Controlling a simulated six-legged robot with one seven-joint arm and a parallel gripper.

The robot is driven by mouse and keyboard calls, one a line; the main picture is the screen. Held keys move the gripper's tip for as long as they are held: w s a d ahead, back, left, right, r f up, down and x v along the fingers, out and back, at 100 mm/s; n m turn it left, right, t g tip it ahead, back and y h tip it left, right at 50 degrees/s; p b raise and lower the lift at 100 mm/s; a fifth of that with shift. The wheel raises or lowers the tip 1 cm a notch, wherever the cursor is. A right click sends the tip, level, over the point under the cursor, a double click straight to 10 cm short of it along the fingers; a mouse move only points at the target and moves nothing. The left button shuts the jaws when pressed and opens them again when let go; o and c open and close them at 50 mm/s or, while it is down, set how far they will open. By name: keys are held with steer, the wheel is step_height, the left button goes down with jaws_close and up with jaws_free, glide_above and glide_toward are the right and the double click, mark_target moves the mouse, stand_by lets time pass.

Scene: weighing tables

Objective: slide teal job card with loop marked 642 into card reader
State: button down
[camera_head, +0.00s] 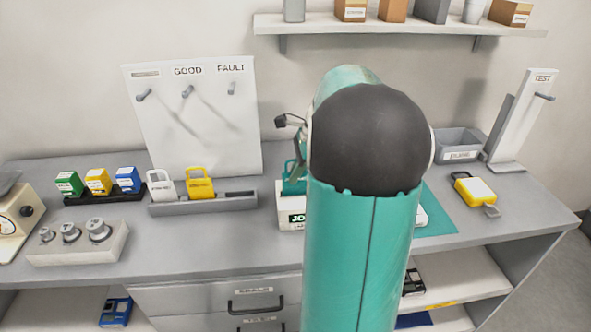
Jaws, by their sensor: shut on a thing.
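The teal job card (292,181) with its loop stands upright at the white card reader (291,216), whose front label is partly cut off by my arm. Its lower part is at the top of the reader; I cannot tell how deep it sits. The number on the card cannot be read. My gripper (300,150) is just above the card and shut on it, mostly hidden behind my teal arm, so its fingertips are not clear.
A grey rack (222,202) left of the reader holds a white card (161,187) and a yellow card (200,184). Weights in a block (80,248) stand further left. A yellow tag (474,192), a grey bin (459,144) and a TEST stand (519,120) are at right.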

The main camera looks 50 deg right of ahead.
steer(key=shift+f, duration=0.35)
steer(key=c, duration=1.5)
jaws_free()
steer(key=shift+r, duration=0.1)
steer(key=v, duration=1.3)
steer(key=shift+r, duration=0.35)
